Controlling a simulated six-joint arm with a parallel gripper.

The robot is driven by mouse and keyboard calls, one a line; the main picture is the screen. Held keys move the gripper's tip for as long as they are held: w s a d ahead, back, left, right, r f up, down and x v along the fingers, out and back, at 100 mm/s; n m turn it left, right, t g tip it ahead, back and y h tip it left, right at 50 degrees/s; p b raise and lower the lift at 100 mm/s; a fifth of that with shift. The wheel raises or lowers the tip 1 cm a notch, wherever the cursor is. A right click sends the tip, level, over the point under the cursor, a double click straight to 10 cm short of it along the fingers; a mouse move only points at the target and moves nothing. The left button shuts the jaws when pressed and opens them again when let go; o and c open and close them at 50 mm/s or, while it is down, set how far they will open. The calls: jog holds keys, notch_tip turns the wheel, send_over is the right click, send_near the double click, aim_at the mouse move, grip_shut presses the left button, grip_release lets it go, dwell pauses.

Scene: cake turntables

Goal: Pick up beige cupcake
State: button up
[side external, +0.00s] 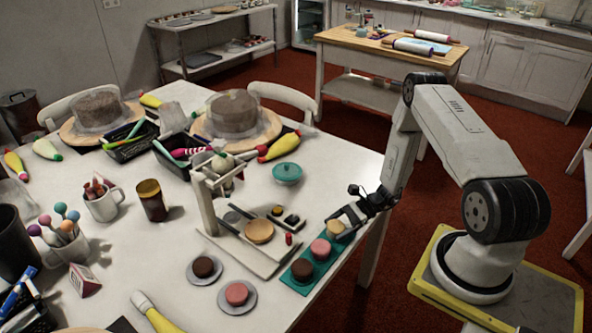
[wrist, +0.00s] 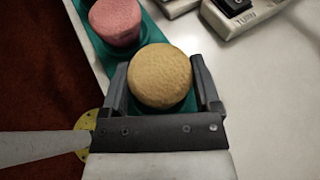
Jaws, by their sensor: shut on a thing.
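The beige cupcake (side external: 335,228) is at the far end of the green tray (side external: 299,284) near the table's right edge. In the wrist view the beige cupcake (wrist: 161,76) sits between the two fingers of my gripper (wrist: 163,88), which is shut on it. In the side view my gripper (side external: 345,220) reaches in from the right at the cupcake. A pink cupcake (side external: 320,249) and a brown cupcake (side external: 302,268) stand in line on the same tray; the pink one (wrist: 116,20) also shows in the wrist view. I cannot tell whether the beige cupcake is clear of the tray.
A white stand (side external: 207,205) with a plate and a round beige item (side external: 259,231) is left of the tray. Two small plates with cupcakes (side external: 204,268) (side external: 237,294) are at front left. Cakes, mugs and tools crowd the left.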

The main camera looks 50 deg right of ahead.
aim_at(337, 225)
jog(key=shift+r, duration=0.1)
jog(key=shift+r, duration=4.95)
